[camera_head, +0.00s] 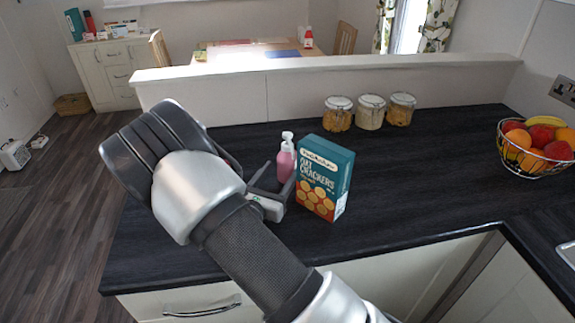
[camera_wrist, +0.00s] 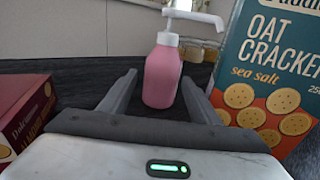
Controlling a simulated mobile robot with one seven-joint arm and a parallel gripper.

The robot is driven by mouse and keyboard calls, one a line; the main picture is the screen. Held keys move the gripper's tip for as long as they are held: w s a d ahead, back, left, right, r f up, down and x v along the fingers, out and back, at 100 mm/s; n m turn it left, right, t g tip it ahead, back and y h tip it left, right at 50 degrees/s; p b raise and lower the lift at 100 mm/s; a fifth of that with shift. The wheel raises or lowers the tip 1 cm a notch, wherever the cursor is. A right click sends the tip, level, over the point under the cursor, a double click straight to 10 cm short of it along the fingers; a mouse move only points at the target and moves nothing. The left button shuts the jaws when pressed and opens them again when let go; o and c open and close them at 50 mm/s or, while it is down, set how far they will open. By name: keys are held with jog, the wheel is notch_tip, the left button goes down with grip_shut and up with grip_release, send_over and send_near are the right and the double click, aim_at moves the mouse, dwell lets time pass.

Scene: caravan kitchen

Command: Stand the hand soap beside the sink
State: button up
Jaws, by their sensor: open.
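The hand soap is a pink bottle (camera_head: 285,163) with a white pump, standing upright on the dark worktop just left of the oat crackers box. In the wrist view the bottle (camera_wrist: 162,74) stands between and slightly beyond the fingers. My gripper (camera_head: 275,170) is open and low over the worktop, its fingers pointing at the bottle; in the wrist view its fingertips (camera_wrist: 160,80) lie on either side of it. I cannot tell whether either finger touches it. The sink (camera_head: 567,252) shows only as a metal edge at the right of the head view.
The teal oat crackers box (camera_head: 323,178) stands close to the right finger. A red box (camera_wrist: 24,112) is at left in the wrist view. Several glass jars (camera_head: 369,112) line the back; a fruit basket (camera_head: 535,148) is at right. The worktop (camera_head: 430,170) between is clear.

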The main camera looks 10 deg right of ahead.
aim_at(287, 162)
jog(key=x, duration=0.5)
jog(key=shift+d+r, duration=0.15)
jog(key=shift+d, duration=0.05)
jog(key=shift+c, duration=0.4)
jog(key=c, duration=1.1)
jog(key=shift+r, duration=0.15)
